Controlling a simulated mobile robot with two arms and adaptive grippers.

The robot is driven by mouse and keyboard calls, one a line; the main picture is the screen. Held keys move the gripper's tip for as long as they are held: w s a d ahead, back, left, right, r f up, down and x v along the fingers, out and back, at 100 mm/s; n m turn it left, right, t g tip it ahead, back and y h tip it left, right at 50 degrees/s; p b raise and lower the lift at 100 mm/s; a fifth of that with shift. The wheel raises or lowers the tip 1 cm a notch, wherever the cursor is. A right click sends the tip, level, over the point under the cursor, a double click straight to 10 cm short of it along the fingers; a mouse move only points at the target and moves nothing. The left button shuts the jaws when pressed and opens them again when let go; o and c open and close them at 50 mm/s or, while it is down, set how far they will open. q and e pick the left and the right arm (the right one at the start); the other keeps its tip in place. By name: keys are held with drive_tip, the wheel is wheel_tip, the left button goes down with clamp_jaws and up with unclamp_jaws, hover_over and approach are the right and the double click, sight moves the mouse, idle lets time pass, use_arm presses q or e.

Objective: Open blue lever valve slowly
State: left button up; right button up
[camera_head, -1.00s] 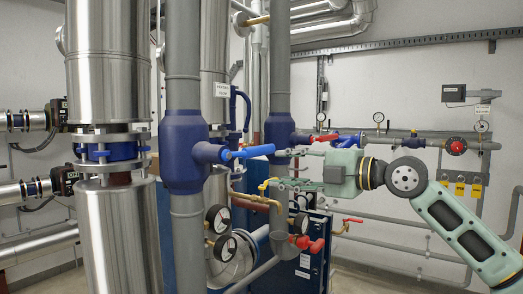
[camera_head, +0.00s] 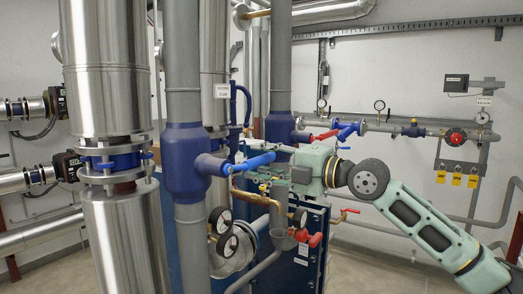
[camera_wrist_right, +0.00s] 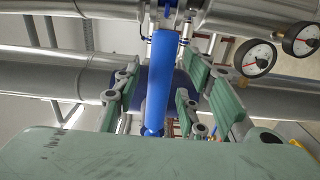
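The blue lever (camera_head: 252,162) sticks out to the right from the blue valve body (camera_head: 186,160) on the grey vertical pipe in the head view. My right gripper (camera_head: 268,171) comes in from the right, and its fingers are at the lever's outer part. In the right wrist view the blue lever (camera_wrist_right: 160,80) runs lengthwise between the two green fingers, which stand apart with gaps on both sides. The right gripper is open around the lever; I see no clear contact. My left gripper is not in view.
Pressure gauges (camera_head: 227,245) and a brass pipe (camera_head: 254,199) sit just below the lever. Red-handled valves (camera_head: 308,238) are below my right gripper. Another blue handle (camera_head: 347,131) is behind it. A large steel pipe (camera_head: 107,72) stands at the left.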

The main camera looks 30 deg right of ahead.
drive_tip(key=shift+w+a, duration=0.15)
drive_tip(key=shift+c, duration=0.4)
clamp_jaws()
